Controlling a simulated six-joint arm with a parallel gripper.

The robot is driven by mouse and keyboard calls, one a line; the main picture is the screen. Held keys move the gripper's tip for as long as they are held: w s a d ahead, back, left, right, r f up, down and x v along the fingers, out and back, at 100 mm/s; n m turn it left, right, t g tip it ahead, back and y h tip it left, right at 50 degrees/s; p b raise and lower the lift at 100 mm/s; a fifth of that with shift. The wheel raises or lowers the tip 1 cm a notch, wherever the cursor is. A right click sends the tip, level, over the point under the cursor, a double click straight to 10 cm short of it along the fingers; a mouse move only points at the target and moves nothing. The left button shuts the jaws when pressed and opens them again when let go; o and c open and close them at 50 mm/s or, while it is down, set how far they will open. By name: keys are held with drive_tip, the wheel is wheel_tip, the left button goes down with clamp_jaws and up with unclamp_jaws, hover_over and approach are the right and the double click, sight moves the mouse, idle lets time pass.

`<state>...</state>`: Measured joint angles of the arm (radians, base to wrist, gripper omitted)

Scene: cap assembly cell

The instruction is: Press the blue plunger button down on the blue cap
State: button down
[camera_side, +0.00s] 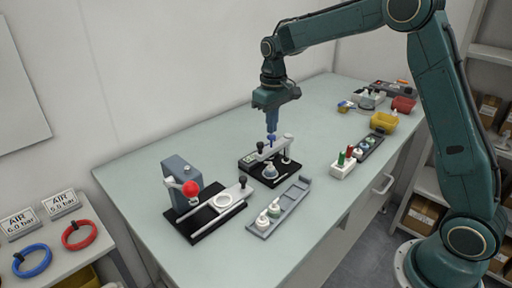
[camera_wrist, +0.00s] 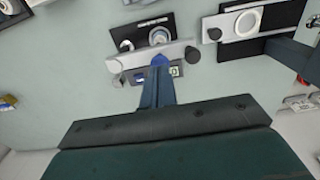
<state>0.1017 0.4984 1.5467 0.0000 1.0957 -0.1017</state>
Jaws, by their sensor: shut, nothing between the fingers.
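The blue plunger button (camera_side: 271,138) is directly under the fingertips of my gripper (camera_side: 271,129), above the small clamp fixture (camera_side: 286,163) on the table. I cannot tell whether the fingers touch it. My gripper is shut and points straight down. A pale bluish cap (camera_side: 270,172) sits in the fixture, below and in front of the light bar. In the wrist view the blue button (camera_wrist: 160,59) shows just beyond my fingertips (camera_wrist: 158,72), at the bar's edge, and partly hidden by them. The round cap (camera_wrist: 158,36) shows beyond the bar.
A press with a red knob (camera_side: 191,188) stands to the left. A grey tray (camera_side: 290,208) with white-topped caps lies in front. A white block (camera_side: 343,168) with red and green pieces is to the right, with a yellow bin (camera_side: 384,122) behind. The table's left back is clear.

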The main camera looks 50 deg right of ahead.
sight(272, 136)
drive_tip(key=shift+f, duration=0.55)
drive_tip(key=shift+f, duration=1.05)
idle(0.3)
drive_tip(key=shift+f, duration=0.15)
idle(0.9)
drive_tip(key=shift+r, duration=1.55)
